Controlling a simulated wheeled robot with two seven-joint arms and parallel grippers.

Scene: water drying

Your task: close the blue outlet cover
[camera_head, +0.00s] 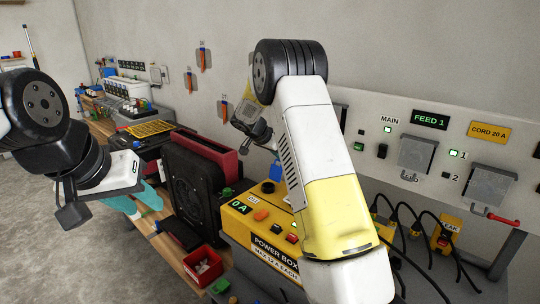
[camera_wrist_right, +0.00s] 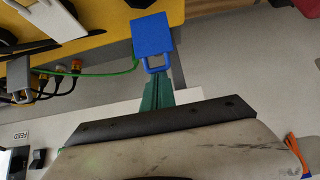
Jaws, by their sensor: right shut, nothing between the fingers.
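The blue outlet cover (camera_wrist_right: 153,35) shows in the right wrist view as a flat blue square with a blue loop handle at its lower edge. It sits at the edge of a yellow panel. A bit of blue also shows in the head view (camera_head: 276,171), beside my right arm. My right gripper (camera_wrist_right: 156,77) is shut and empty, its green fingertips just below the loop; I cannot tell whether they touch. In the head view my right arm hides these fingertips. My left gripper (camera_head: 148,212) has two teal fingers apart and empty, at the left, far from the cover.
The yellow power box (camera_head: 262,245) stands under my right arm. A black fan unit (camera_head: 190,190) and a red bin (camera_head: 203,265) are left of it. Black cables (camera_head: 425,222) hang at the right. Grey covers (camera_head: 417,153) are on the wall panel. A green cable (camera_wrist_right: 85,70) runs near the blue cover.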

